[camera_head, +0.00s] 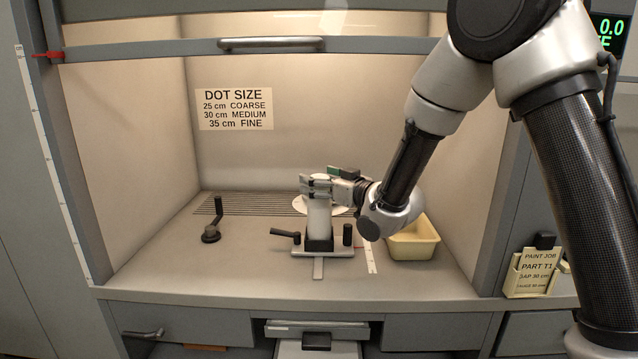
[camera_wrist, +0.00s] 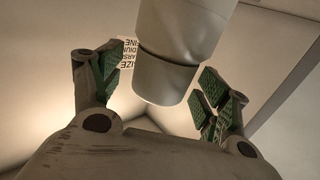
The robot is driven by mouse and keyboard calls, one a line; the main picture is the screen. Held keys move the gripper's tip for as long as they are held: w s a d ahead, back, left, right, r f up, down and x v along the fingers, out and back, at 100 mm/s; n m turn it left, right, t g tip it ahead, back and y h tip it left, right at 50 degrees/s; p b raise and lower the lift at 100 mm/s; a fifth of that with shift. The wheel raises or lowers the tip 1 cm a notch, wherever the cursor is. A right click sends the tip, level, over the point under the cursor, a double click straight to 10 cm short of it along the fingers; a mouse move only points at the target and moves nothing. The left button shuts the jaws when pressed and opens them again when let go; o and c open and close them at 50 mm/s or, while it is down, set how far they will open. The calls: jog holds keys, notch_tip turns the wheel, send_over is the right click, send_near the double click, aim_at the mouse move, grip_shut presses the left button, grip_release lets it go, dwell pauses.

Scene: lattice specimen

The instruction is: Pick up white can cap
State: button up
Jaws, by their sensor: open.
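The white can (camera_head: 320,218) stands upright on a dark holder on the hood floor. Its white cap (camera_wrist: 163,80) shows in the wrist view, which is turned upside down, with a dark seam between it and the can body (camera_wrist: 186,28). My gripper (camera_head: 318,183) is at the top of the can, coming in from the right. In the wrist view my gripper (camera_wrist: 158,78) is open, with one green-padded finger on each side of the cap. In the head view the fingers partly hide the cap.
A black crank handle (camera_head: 211,232) stands left of the can. A dark lever (camera_head: 284,234) and a black knob (camera_head: 347,235) flank the holder. A yellow tub (camera_head: 413,247) sits to the right, below my arm. The raised sash (camera_head: 270,44) is overhead.

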aim_at(319, 176)
jog(key=shift+w+a, duration=0.1)
jog(key=shift+w, duration=0.05)
jog(key=c, duration=0.8)
jog(key=shift+r, duration=0.1)
notch_tip(319, 176, up, 10)
jog(key=shift+f, duration=0.1)
jog(key=shift+o, duration=0.4)
jog(key=c, duration=0.4)
jog(key=shift+o, duration=0.2)
